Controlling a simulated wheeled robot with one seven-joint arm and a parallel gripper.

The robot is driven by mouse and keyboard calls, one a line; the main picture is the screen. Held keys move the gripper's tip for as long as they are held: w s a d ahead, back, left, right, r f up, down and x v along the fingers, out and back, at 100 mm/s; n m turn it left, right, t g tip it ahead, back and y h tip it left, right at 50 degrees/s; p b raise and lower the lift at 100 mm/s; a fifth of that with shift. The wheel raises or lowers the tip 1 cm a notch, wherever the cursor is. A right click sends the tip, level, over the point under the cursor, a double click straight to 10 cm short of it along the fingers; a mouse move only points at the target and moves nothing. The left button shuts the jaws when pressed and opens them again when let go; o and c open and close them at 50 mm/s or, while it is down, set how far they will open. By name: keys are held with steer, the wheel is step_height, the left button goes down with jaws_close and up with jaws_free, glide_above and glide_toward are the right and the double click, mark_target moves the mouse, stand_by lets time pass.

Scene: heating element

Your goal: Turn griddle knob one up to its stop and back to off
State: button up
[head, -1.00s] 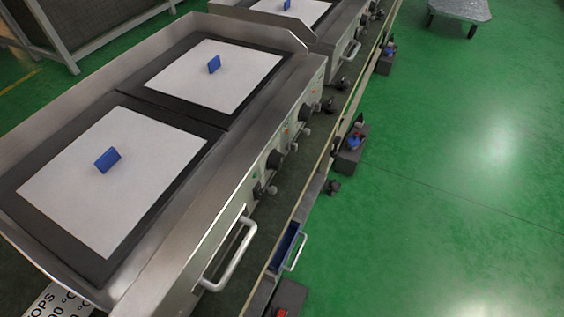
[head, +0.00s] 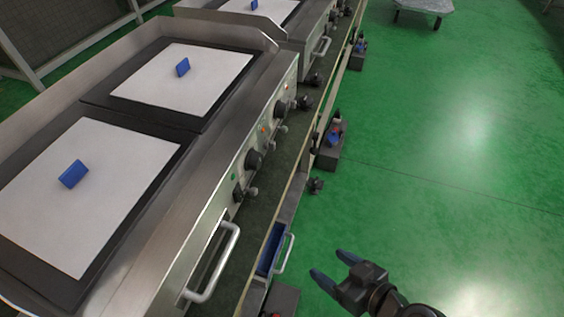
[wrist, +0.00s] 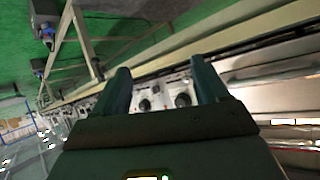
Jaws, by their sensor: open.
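The steel griddle (head: 205,150) fills the left of the head view. Its front panel carries a large black knob (head: 254,159) nearer me and another black knob (head: 280,109) farther along, with smaller controls beside them. I cannot tell which is knob one, and no markings are readable. My gripper (head: 332,267) is at the bottom of the head view, over the floor, right of the panel and apart from it. It is open and empty, with blue fingers. In the wrist view a dark knob (wrist: 183,99) and a smaller one (wrist: 144,105) show between the fingers, at a distance.
White sheets with blue blocks (head: 183,67) lie on the griddle. A bar handle (head: 215,262) sticks out of the front near me. Below is a blue drawer (head: 271,250) with a handle. Grey boxes stand along the bench foot. The green floor (head: 440,180) is open.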

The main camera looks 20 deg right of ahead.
steer(key=w+a+r+n+y, duration=0.2)
steer(key=w+n+y, duration=0.15)
steer(key=w, duration=0.75)
steer(key=n+y+b, duration=0.2)
steer(key=n+y, duration=0.3)
steer(key=y, duration=0.1)
glide_toward(260, 161)
steer(key=x, duration=0.2)
steer(key=shift+m, duration=0.35)
steer(key=p+x, duration=0.1)
steer(key=x, duration=0.6)
steer(key=shift+w+a+f, duration=0.1)
steer(key=shift+w+a, duration=0.05)
steer(key=c, duration=1)
